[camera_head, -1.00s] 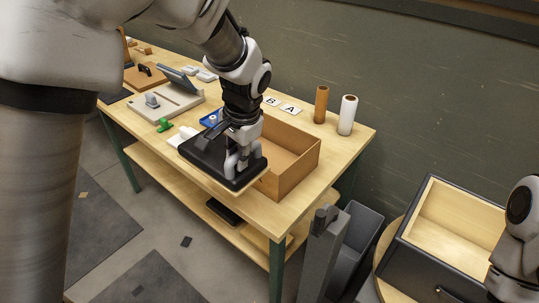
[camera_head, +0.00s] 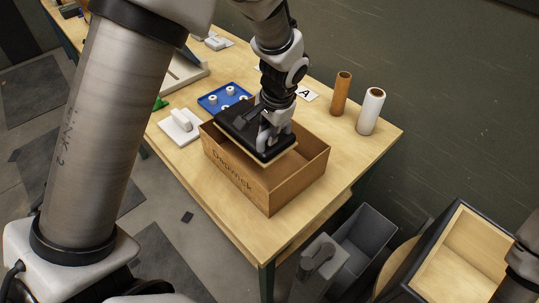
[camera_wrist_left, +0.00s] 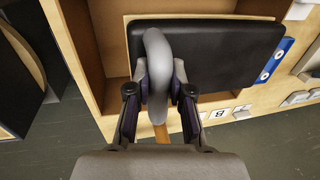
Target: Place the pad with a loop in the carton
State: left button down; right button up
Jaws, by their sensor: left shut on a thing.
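The black pad (camera_head: 247,128) has a grey loop on top and a pale board under it. It also shows in the left wrist view (camera_wrist_left: 215,52), where its grey loop (camera_wrist_left: 157,70) stands between the fingers. My left gripper (camera_head: 273,130) is shut on the loop and holds the pad over the carton's left and back part. The open-topped cardboard carton (camera_head: 270,192) stands on the table, with printing on its front wall. The pad hides part of the carton's opening; the right part of its inside is visible. My right gripper is out of view; only part of that arm shows at the right edge.
A blue tray (camera_head: 211,105) with white pieces and a white block with a handle (camera_head: 180,126) lie left of the carton. A brown roll (camera_head: 341,93) and a white roll (camera_head: 370,111) stand behind it. A grey bin (camera_head: 367,236) and an open drawer box (camera_head: 462,250) are at the right.

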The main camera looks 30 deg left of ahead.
pick_arm(q)
jog(key=x, duration=0.2)
jog(key=d+x, duration=0.1)
jog(key=x, duration=0.1)
jog(key=w+x, duration=0.1)
jog(key=x, duration=0.2)
jog(key=shift+d+f, duration=0.1)
jog(key=f, duration=0.1)
jog(key=s+f, duration=0.1)
jog(key=f, duration=0.1)
jog(key=shift+f, duration=0.1)
jog(key=shift+w+f, duration=0.15)
jog(key=shift+w, duration=0.1)
jog(key=c, duration=1.1)
grip_release()
jog(key=shift+o, duration=0.3)
jog(key=shift+d+r, duration=0.1)
jog(key=shift+r, duration=0.35)
jog(key=v, duration=1.1)
jog(key=shift+r, duration=0.15)
